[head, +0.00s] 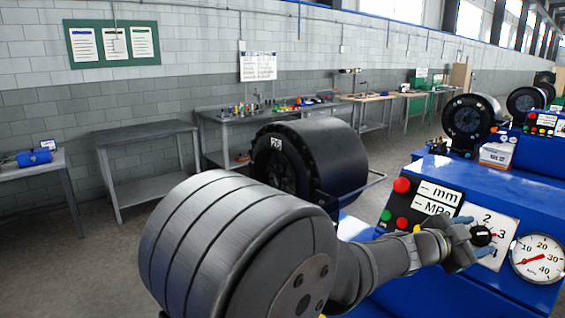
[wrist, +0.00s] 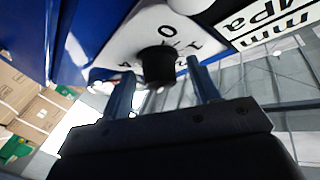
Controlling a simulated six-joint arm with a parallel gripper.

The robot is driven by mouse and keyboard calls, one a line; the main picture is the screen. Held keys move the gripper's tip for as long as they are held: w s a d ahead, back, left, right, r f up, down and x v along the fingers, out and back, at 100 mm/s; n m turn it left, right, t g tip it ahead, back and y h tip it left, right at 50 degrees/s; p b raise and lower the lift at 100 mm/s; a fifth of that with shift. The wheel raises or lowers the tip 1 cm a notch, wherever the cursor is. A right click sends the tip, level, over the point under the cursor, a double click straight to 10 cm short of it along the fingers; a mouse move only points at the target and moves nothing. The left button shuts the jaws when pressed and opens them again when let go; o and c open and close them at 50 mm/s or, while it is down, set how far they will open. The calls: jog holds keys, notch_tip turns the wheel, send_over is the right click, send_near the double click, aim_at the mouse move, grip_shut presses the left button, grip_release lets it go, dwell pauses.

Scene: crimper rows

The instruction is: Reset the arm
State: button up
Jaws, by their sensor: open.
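My arm (head: 375,262) reaches across the front of a blue crimper machine (head: 440,290). My gripper (head: 474,246) is at a black dial knob (head: 482,235) on a white numbered plate (head: 500,218). In the wrist view my gripper (wrist: 160,82) is open, with one blue finger on each side of the knob (wrist: 157,64). Gaps show between the knob and both fingers in that view, so nothing is held. How far the fingertips overlap the knob in depth is hard to tell.
A gauge (head: 538,257) sits right of the dial plate. A red button (head: 402,185) and a labelled display panel (head: 436,197) sit left of it. A black crimper head (head: 312,165) stands behind my arm. Workbenches (head: 147,136) line the wall.

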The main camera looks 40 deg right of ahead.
jog(key=shift+s+f+n+t+h, duration=0.1)
jog(key=shift+n+t+h, duration=0.35)
jog(key=shift+n, duration=0.5)
jog(key=shift+s+n+t+h, duration=0.1)
jog(key=shift+n+t+h, duration=0.15)
jog(key=shift+n+t, duration=0.5)
jog(key=v, duration=1.3)
jog(key=shift+w+n, duration=0.2)
jog(key=shift+n, duration=0.1)
jog(key=shift+o, duration=0.4)
